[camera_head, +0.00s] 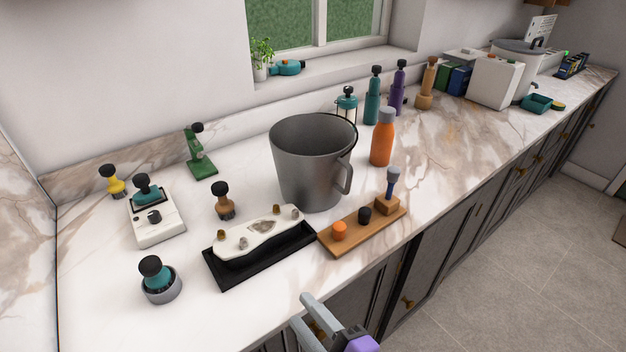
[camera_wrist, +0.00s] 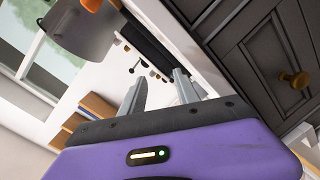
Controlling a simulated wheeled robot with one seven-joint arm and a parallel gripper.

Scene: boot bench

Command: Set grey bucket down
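The grey bucket (camera_head: 305,175) stands upright on the marble counter (camera_head: 455,165), its open rim up and its handle on the right side. In the wrist view the bucket (camera_wrist: 78,35) shows at the upper left, tilted by the camera's angle and partly cut off by the top edge. My gripper (camera_head: 301,309) is in front of the counter's front edge, well apart from the bucket. Its two fingers are spread with nothing between them, as the wrist view (camera_wrist: 160,76) also shows.
A black tray (camera_head: 212,268) with a white piece and a wooden board (camera_head: 330,246) with knobs lie in front of the bucket. An orange bottle (camera_head: 383,140) stands close to its right. Several brushes and bottles stand around. Dark cabinets (camera_head: 440,255) are below the counter.

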